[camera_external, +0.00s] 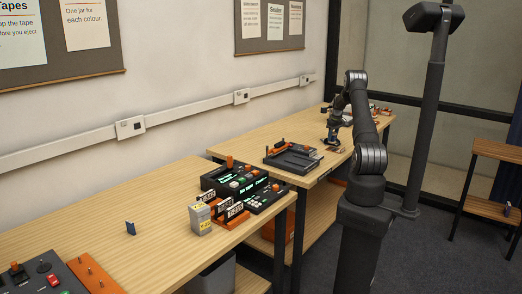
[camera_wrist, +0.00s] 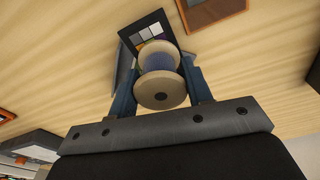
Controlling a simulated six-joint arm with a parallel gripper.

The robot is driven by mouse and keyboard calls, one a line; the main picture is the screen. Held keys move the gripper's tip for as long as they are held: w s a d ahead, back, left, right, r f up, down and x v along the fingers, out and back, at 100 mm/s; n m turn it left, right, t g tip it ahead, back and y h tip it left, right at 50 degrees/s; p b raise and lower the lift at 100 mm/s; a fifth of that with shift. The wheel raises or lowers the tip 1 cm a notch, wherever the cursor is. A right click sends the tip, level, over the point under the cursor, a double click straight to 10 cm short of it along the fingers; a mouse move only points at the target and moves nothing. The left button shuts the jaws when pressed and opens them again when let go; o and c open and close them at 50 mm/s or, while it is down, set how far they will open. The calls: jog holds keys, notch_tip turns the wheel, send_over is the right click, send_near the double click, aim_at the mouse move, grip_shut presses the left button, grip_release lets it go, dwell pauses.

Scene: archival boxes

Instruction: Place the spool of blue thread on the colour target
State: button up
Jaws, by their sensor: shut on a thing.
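The spool of blue thread (camera_wrist: 160,87) has pale round flanges and blue-grey thread between them. My gripper (camera_wrist: 158,66) is shut on it, with one blue finger on each side. The colour target (camera_wrist: 148,30) is a dark-framed card with grey, white and coloured patches. It lies on the wooden table beyond the spool in the wrist view, and the spool hides its near part. I cannot tell whether the spool touches it. In the external view my gripper (camera_external: 333,140) is low over the far table; the spool is too small to make out there.
An orange-brown framed piece (camera_wrist: 212,10) lies right of the target, and another orange-edged thing (camera_wrist: 7,115) is at the left. In the external view a dark tray (camera_external: 292,160) stands left of my gripper. Bare tabletop lies around the target.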

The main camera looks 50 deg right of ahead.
aim_at(335, 133)
jog(key=shift+f, duration=0.2)
jog(key=o, duration=1)
jog(key=r, duration=0.4)
jog(key=s+r, duration=0.1)
jog(key=r, duration=0.7)
jog(key=shift+s+a+r, duration=0.1)
jog(key=shift+s+r, duration=0.05)
jog(key=shift+s, duration=0.1)
